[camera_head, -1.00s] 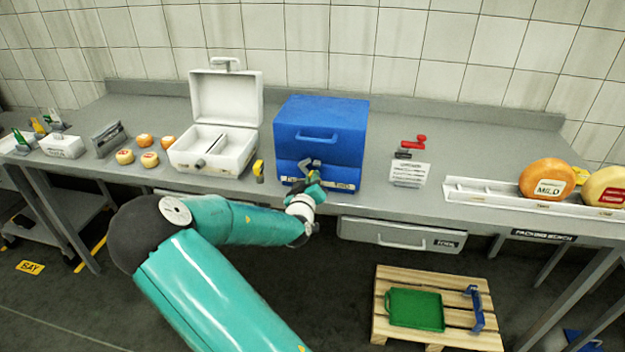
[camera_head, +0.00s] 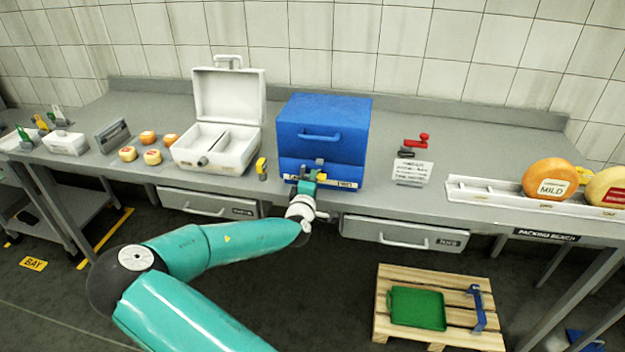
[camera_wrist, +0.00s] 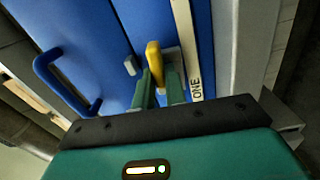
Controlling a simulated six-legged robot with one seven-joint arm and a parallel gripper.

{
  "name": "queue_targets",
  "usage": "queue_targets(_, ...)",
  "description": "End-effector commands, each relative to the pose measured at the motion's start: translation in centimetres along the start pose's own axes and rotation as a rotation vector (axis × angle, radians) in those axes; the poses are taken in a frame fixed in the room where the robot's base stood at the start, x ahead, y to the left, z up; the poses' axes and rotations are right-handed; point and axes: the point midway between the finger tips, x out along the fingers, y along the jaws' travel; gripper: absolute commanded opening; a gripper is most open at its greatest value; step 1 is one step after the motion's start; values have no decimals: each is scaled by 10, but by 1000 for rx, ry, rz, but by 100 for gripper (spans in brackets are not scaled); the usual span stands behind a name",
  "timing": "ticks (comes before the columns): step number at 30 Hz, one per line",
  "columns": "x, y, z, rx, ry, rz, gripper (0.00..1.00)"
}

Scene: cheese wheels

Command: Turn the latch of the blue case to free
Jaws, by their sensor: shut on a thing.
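The blue case (camera_head: 345,118) stands closed on the bench, with a handle (camera_head: 318,136) on its front. In the wrist view its blue front (camera_wrist: 105,35) and handle (camera_wrist: 62,85) show at the left. A yellow latch lever (camera_wrist: 153,58) sits low on the case front, beside a small grey-blue tab (camera_wrist: 130,65). My gripper (camera_head: 312,174) is at the lower front of the case. In the wrist view my gripper (camera_wrist: 160,85) has its green fingers shut on the yellow latch lever. The latch's base is partly hidden by the fingers.
An open white case (camera_head: 215,148) stands left of the blue case, with a yellow-topped latch (camera_head: 261,168) near it. A sign (camera_head: 412,172) and red-handled item (camera_head: 416,141) are at the right. Drawers (camera_head: 405,233) lie under the bench edge.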

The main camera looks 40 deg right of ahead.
Motion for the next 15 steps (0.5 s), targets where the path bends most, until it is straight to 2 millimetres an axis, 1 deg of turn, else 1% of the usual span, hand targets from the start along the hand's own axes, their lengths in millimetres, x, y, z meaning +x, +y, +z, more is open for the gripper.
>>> queue_targets(6, 0, -2, 1, -81, -1, -1, 0)
queue_targets(15, 0, -2, 1, -107, -1, -2, 0)
